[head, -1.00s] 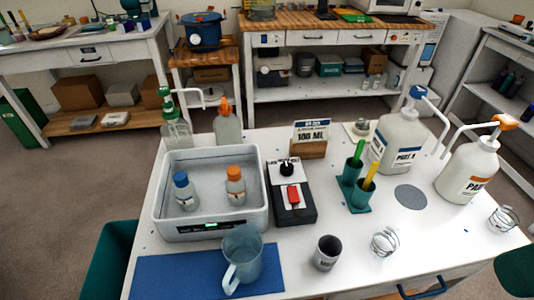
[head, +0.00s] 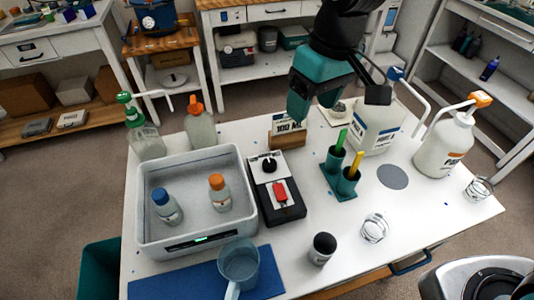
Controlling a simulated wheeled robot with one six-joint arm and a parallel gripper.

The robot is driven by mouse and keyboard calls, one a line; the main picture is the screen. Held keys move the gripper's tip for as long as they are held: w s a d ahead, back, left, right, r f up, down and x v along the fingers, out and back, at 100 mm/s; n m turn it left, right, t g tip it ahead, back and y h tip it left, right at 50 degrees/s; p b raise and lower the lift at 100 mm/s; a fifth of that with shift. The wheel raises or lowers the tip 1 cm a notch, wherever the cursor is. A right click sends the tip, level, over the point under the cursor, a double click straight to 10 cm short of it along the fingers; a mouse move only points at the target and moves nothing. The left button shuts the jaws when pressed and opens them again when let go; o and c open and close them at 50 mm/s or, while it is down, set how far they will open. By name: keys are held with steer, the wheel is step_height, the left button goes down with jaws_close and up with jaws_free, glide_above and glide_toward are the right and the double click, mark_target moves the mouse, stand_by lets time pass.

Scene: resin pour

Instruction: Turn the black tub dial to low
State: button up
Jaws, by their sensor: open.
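The black dial (head: 269,165) sits on the white top plate of a small black control box (head: 283,216), just right of the grey tub (head: 148,238). Its pointer direction and markings are too small to read. A red switch (head: 280,192) is on the same box, nearer me. My gripper (head: 338,102) hangs from the top of the view, open and empty, above the back of the table. It is up and to the right of the dial, apart from it, and partly covers the 100 ML sign (head: 287,139) and a pump bottle.
Two small bottles, blue-capped (head: 166,205) and orange-capped (head: 219,192), stand in the tub. A teal holder (head: 338,183) with green and yellow handles is right of the box. A clear jug (head: 238,264) is in front, on a blue mat (head: 190,287). Large pump bottles (head: 442,147) stand at right.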

steer(key=h+p, duration=0.1)
steer(key=h, duration=0.1)
glide_above(270, 163)
step_height(270, 163, down, 6)
steer(key=f, duration=0.1)
step_height(270, 163, down, 17)
steer(key=p, duration=0.3)
steer(key=shift+f+p, duration=0.1)
steer(key=shift+p, duration=0.3)
steer(key=c, duration=0.9)
